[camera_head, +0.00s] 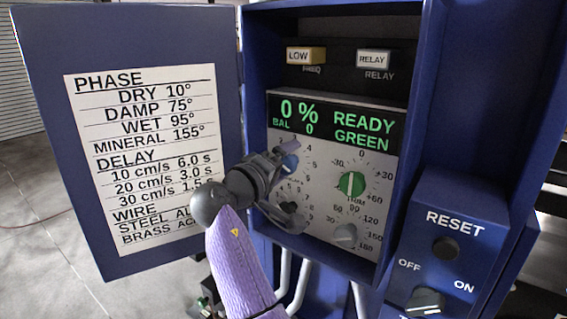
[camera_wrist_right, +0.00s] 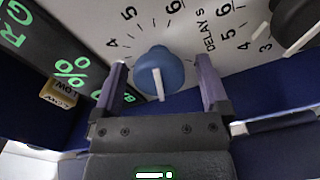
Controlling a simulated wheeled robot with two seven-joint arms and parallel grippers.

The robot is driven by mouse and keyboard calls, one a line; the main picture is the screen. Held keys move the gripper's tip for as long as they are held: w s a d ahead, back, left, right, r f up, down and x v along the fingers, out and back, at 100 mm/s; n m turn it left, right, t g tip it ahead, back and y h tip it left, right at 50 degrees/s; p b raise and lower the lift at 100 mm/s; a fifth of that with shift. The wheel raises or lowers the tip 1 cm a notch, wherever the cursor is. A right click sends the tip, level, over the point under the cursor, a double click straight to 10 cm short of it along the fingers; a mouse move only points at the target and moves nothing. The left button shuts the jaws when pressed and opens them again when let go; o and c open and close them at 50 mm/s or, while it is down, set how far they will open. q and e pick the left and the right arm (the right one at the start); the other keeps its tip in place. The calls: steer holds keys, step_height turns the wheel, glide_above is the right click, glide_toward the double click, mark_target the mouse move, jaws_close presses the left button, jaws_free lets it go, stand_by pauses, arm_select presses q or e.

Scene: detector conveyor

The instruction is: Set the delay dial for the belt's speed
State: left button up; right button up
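The blue delay dial (camera_wrist_right: 160,72) sits on the white panel, beside the printed words "DELAY S" and numbers around 4 to 6. Its white pointer bar faces my gripper's palm. In the head view the dial (camera_head: 289,163) is partly covered by my right gripper (camera_head: 283,182). My right gripper (camera_wrist_right: 161,76) is open, one finger on each side of the dial, with gaps visible. The door chart (camera_head: 150,165) lists delays: 10 cm/s 6.0 s, 20 cm/s 3.0 s, and 30 cm/s 1.5 s. My left gripper is not in view.
A green knob (camera_head: 352,184), a grey knob (camera_head: 344,235) and a dark knob (camera_head: 292,207) share the panel. The display (camera_head: 332,122) reads 0 %, BAL 0, READY GREEN. LOW (camera_head: 305,55) and RELAY (camera_head: 373,59) buttons sit above. A RESET box (camera_head: 470,200) juts out at right.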

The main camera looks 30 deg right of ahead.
steer(key=shift+s+a+f, duration=0.1)
steer(key=shift+a+f, duration=0.05)
steer(key=shift+a, duration=0.1)
steer(key=b+v, duration=0.4)
steer(key=v, duration=0.5)
steer(key=shift+a+b, duration=0.2)
steer(key=shift+b, duration=0.15)
